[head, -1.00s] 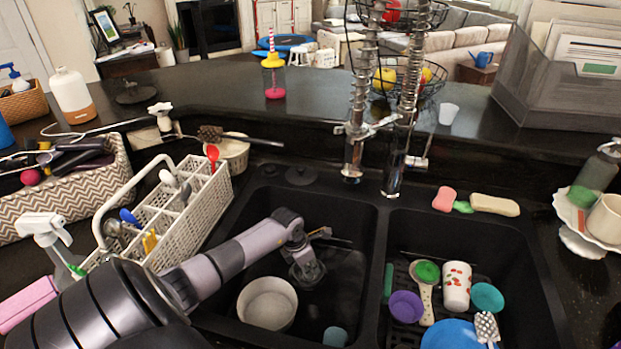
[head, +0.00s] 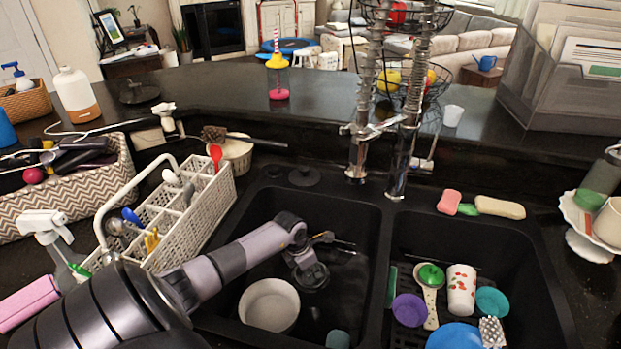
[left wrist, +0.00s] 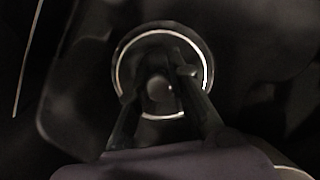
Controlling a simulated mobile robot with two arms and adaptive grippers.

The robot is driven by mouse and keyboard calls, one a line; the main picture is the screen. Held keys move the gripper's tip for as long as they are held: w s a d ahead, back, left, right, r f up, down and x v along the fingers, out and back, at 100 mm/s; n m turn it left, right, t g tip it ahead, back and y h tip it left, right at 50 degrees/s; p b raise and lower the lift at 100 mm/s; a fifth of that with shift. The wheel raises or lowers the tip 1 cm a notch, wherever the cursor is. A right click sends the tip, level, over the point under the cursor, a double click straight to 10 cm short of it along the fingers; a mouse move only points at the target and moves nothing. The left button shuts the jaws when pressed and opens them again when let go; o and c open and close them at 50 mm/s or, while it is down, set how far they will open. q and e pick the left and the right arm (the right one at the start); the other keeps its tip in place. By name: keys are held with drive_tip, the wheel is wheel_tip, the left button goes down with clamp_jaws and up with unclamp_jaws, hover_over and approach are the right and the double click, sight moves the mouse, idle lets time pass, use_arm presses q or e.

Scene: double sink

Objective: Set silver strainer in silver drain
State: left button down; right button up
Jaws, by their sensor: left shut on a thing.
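My left gripper (head: 310,275) is low in the left sink basin (head: 335,215), pointing down. In the left wrist view its two fingers (left wrist: 162,86) are closed around the small round knob of the silver strainer (left wrist: 160,90). A bright silver ring (left wrist: 122,72) circles the fingers and knob, with dark basin floor around it. The gripper hides most of the strainer in the head view. I cannot tell the strainer's edge from the silver drain's rim, or whether the strainer is seated. My right gripper is not in view.
A white bowl (head: 269,304) sits in the left basin, close beside my gripper. A utensil (head: 321,238) lies behind it. The right basin holds a patterned cup (head: 461,290), a purple bowl (head: 410,310) and other dishes. A white caddy (head: 205,210) stands left of the sink.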

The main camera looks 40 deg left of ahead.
use_arm(q)
drive_tip(key=c, duration=1.4)
unclamp_jaws()
drive_tip(key=shift+d+f, duration=0.1)
drive_tip(key=shift+f, duration=0.1)
drive_tip(key=shift+c, duration=0.2)
